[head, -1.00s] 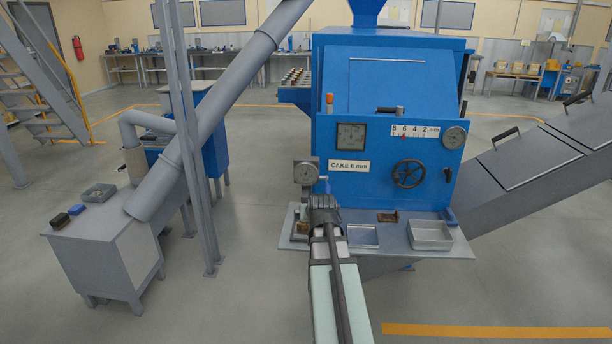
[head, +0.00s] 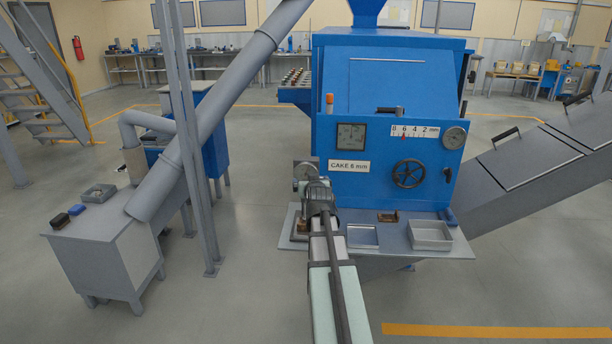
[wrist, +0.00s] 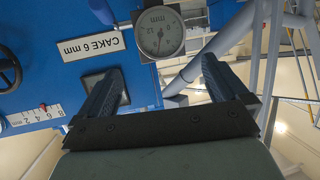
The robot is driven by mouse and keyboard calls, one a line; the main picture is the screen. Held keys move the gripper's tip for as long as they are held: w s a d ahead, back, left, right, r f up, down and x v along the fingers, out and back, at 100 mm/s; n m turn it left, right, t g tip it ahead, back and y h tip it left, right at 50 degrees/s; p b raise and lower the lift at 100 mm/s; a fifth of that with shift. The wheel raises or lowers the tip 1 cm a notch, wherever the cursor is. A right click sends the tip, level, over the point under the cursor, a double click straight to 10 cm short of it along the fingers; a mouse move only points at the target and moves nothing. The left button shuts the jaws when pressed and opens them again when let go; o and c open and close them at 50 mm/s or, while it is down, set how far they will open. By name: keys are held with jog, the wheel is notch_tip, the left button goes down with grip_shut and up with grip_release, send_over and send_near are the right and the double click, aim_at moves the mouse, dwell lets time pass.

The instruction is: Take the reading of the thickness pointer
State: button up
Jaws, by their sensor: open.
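The thickness scale (head: 414,131), a white plate marked 8 6 4 2 mm, is on the blue machine's front. Its red pointer (head: 404,137) stands at about the 6. The scale also shows in the wrist view (wrist: 30,117) at lower left, with the red pointer (wrist: 43,106) on its edge. My gripper (head: 318,190) is in front of the machine's left side, left of and below the scale. In the wrist view its two dark fingers (wrist: 163,68) are spread apart with nothing between them. A round dial gauge (wrist: 160,32) lies beyond the fingertips; in the head view my gripper partly hides it.
A CAKE 6 mm label (head: 349,166), a square meter (head: 351,136), a round gauge (head: 454,138) and a black handwheel (head: 408,174) are on the machine front. A shelf below holds metal trays (head: 431,236). A sloping conveyor (head: 520,165) stands at right.

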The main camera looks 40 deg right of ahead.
jog(key=x, duration=0.6)
jog(key=shift+s+a, duration=0.1)
jog(key=shift+s, duration=0.05)
dwell(0.3)
jog(key=v, duration=1)
jog(key=s+a+f+g+y, duration=0.4)
jog(key=a+f, duration=0.3)
jog(key=f, duration=0.6)
jog(key=s+a+f+n+g+y, duration=0.1)
jog(key=s+a+f+g, duration=0.45)
jog(key=f, duration=0.75)
jog(key=s+a+f+g+y, duration=0.3)
jog(key=s+a+f, duration=0.5)
jog(key=f, duration=0.5)
jog(key=s+a+f+n+g, duration=0.5)
jog(key=s+a+f, duration=1.4)
jog(key=s+a, duration=0.4)
jog(key=shift+s+a+f+n+g, duration=0.2)
jog(key=shift+s+f+n+g, duration=0.15)
jog(key=shift+s+g, duration=0.3)
